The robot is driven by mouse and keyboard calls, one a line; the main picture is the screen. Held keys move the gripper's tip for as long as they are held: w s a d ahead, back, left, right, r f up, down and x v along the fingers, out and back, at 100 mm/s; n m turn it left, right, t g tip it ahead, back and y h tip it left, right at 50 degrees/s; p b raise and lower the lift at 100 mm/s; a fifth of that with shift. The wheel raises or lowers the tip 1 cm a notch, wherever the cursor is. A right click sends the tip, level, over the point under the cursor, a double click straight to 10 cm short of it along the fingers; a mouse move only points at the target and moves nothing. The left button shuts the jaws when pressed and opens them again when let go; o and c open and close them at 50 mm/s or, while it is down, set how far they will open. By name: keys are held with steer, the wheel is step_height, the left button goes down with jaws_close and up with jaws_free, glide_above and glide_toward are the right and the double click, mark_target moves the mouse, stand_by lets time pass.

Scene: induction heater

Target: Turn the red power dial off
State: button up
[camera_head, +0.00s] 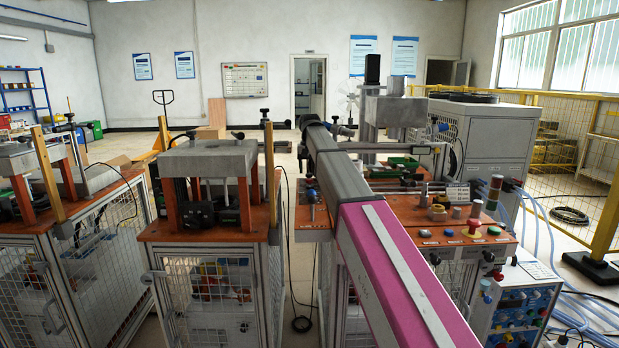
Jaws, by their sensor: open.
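A control box (520,305) stands at the lower right, with a light top panel and a front carrying several small coloured knobs and lights. Small red parts show on and near its front, but they are too small to tell which is the power dial or how it is turned. A larger red knob on a yellow base (474,228) sits on the orange workbench (440,236) just behind the box. My arm, pink then grey, reaches from the bottom right toward the middle, left of the box.
Coloured buttons and a signal light (495,192) stand near the red knob. Blue hoses (575,260) run right of the box. A yellow mesh fence (565,150) closes the right side. A second orange-topped bench (215,232) stands left, with a narrow floor gap between the benches.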

mark_target(309, 180)
step_height(309, 180, up, 7)
stand_by(0.3)
steer(key=shift+s+f, duration=0.1)
steer(key=shift+f, duration=0.05)
